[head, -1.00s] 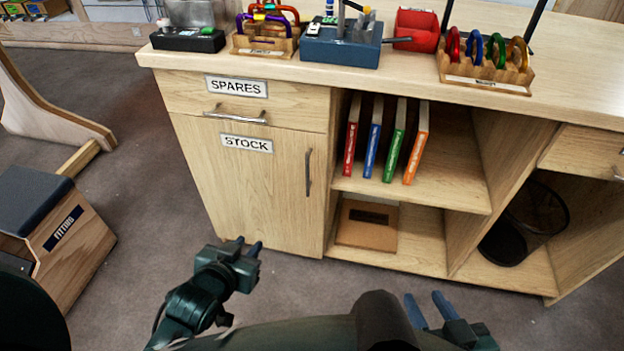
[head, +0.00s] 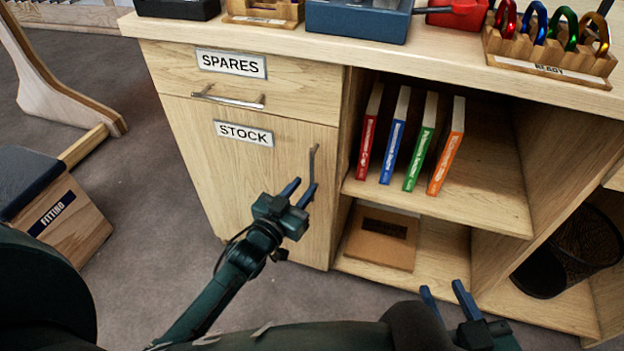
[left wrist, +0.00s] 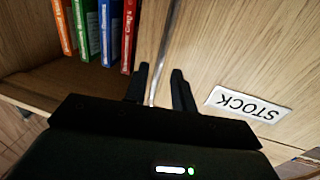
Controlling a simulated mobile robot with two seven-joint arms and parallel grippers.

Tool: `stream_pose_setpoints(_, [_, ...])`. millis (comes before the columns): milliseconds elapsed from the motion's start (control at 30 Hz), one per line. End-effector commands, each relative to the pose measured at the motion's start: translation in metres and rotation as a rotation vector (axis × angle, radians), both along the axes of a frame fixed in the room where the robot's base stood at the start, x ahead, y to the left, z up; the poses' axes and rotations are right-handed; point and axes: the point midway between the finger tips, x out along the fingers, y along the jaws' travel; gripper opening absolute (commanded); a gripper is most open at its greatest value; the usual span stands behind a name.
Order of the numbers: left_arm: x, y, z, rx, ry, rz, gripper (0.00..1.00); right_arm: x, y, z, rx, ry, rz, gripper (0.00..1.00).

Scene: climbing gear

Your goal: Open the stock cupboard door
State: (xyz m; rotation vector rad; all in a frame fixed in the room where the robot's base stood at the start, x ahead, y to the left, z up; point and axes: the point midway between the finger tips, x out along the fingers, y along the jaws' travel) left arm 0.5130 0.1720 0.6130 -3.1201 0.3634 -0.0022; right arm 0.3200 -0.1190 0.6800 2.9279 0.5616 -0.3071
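The stock cupboard door (head: 215,170) is pale wood, labelled STOCK, and stands shut below the SPARES drawer. Its upright metal bar handle (head: 313,160) is near the right edge of the door. My left gripper (head: 302,186) is open at the lower part of the handle and partly hides it. In the left wrist view the handle (left wrist: 164,50) runs down between the two open fingertips (left wrist: 160,70); I cannot tell if either finger touches it. My right gripper (head: 442,288) is open and empty, low in front of the shelves.
The SPARES drawer (head: 250,90) is shut above the door. Open shelves to the right hold several books (head: 405,140) and a brown box (head: 381,240). A FITTING box (head: 62,220) stands on the floor at left. The floor before the door's left side is clear.

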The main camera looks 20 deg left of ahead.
Motion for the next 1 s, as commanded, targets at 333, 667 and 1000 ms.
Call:
stream_pose_setpoints(333, [0.044, -0.01, -0.001, 0.0, 0.002, 0.0, 0.26, 0.003, 0.003, 0.0, 0.005, -0.084, 0.009, 0.36])
stream_pose_setpoints(667, [0.047, -0.011, 0.0, -0.001, 0.002, 0.0, 0.26, 0.003, 0.003, 0.001, 0.006, -0.091, 0.011, 0.36])
stream_pose_setpoints(1000, [0.047, -0.011, 0.0, -0.001, 0.002, 0.0, 0.0, 0.003, 0.003, 0.0, 0.006, -0.09, 0.01, 0.36])
